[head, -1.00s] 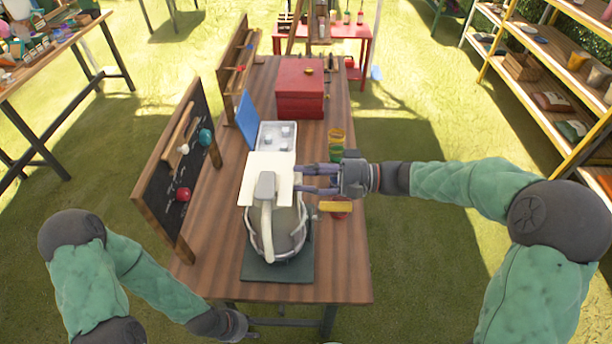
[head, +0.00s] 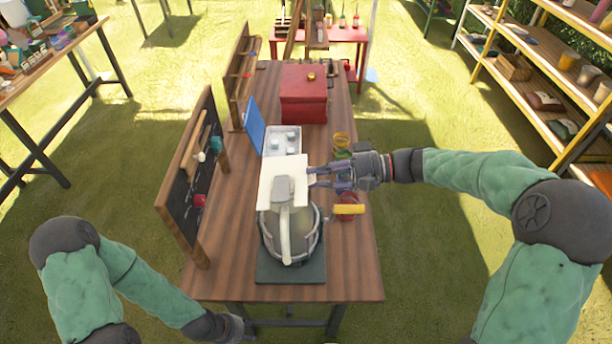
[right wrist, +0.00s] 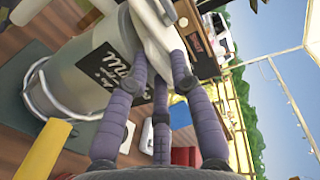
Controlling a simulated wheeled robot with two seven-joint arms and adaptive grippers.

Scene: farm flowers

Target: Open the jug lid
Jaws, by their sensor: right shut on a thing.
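The grey jug (head: 303,242) stands upright on a dark square base (head: 291,270) near the front of the table, its pale handle (head: 285,230) towards me. A cream, plate-like lid (head: 281,178) is at its top, around the far side. How far the lid is lifted is unclear. My right gripper (head: 314,178) reaches in from the right and is shut on the lid's right edge. In the right wrist view its fingers are against the white lid (right wrist: 155,35) beside the jug (right wrist: 95,75). My left gripper (head: 246,327) is low by the table's front edge; its fingers are too small to judge.
Left of the jug stands a chalkboard (head: 183,185). Behind it are a tray (head: 282,142) with a raised blue lid (head: 254,127) and a red box (head: 304,95). A red pot with a yellow bar (head: 349,209) stands right of the jug. The table's front left is bare.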

